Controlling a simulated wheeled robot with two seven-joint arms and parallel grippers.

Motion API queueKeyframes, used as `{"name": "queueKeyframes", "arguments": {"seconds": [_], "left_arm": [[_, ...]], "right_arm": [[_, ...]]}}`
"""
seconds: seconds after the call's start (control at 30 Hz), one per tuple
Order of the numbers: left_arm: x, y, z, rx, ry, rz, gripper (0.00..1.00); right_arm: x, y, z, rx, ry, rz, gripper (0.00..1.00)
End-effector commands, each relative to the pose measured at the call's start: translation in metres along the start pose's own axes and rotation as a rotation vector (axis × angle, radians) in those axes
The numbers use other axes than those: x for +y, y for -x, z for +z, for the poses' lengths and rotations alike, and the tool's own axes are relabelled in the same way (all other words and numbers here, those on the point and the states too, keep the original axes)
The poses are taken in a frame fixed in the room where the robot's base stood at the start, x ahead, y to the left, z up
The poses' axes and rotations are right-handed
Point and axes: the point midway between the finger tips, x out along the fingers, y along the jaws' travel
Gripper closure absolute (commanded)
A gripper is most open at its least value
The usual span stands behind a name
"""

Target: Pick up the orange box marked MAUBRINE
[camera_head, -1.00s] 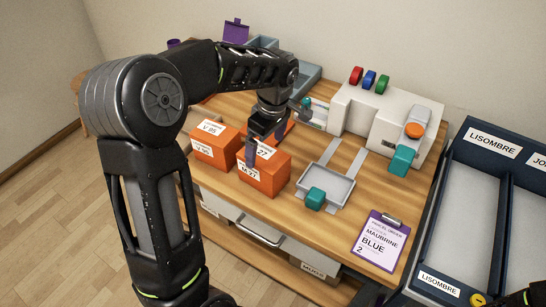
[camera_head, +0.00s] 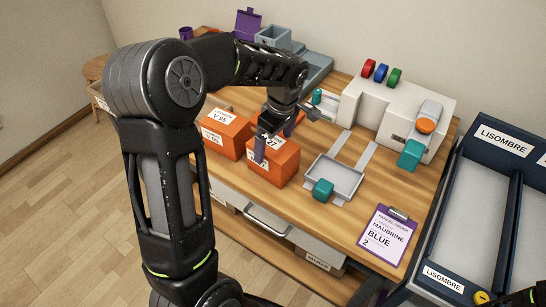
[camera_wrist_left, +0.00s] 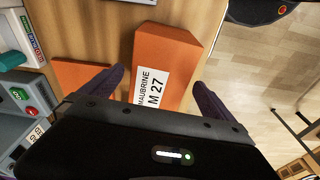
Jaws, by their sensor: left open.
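The orange box marked MAUBRINE M 27 (camera_head: 282,167) stands on the wooden table, near its front edge. In the left wrist view the same box (camera_wrist_left: 177,52) reaches in between the two purple fingers, its white label facing the camera. My left gripper (camera_head: 274,141) is open right above the box, pointing down; it also shows in the left wrist view (camera_wrist_left: 158,80). One finger hangs in front of the box's label in the head view. I cannot tell whether the fingers touch the box. My right gripper is not in view.
A grey tray (camera_head: 345,178) with a teal block (camera_head: 323,190) is on the right. A white machine (camera_head: 385,115), a purple clipboard (camera_head: 388,235) reading MAUBRINE BLUE 2 and dark bins (camera_head: 497,140) lie farther right.

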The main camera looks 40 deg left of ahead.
Motion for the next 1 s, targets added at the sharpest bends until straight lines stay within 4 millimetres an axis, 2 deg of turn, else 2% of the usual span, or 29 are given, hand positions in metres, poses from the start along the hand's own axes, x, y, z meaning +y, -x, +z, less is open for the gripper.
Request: {"name": "queueKeyframes", "arguments": {"seconds": [0.23,0.4,1.0], "left_arm": [[-0.001,-0.029,-0.002,-0.002,0.001,-0.007,0.00],[0.000,-0.048,-0.002,0.000,0.000,-0.003,0.00],[0.001,-0.050,-0.002,0.000,0.000,-0.001,0.00]], "right_arm": [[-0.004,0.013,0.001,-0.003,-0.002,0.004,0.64],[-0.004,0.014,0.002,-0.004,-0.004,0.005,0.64],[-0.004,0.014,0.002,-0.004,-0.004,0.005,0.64]]}}
